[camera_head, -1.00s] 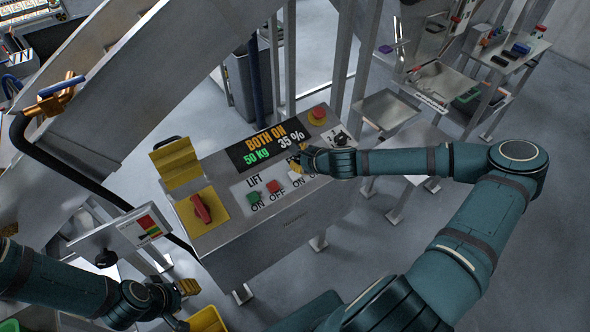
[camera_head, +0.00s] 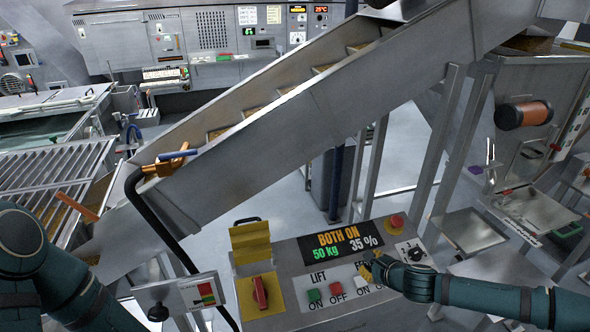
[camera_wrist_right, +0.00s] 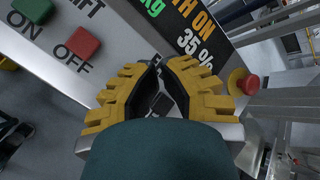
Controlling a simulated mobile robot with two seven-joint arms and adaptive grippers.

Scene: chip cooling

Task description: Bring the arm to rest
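The control panel (camera_head: 300,262) stands at the lower middle of the head view. Its display reads BOTH ON, 50 kg and 35 %. My right arm reaches in from the lower right. Its gripper (camera_head: 371,264) is over the right-hand button group, hiding part of the label and buttons there. In the right wrist view the yellow-padded fingers (camera_wrist_right: 160,68) converge over the panel face, tips close together, with nothing visible held. I cannot tell whether they touch the panel. My left arm shows at the lower left edge; its gripper is out of frame.
The panel also carries a red rotary switch (camera_head: 260,291), a green button (camera_head: 314,295), a red button (camera_head: 336,289) and a red stop button (camera_head: 396,221). An inclined metal conveyor (camera_head: 290,118) crosses behind. Metal trays (camera_head: 468,230) stand at right.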

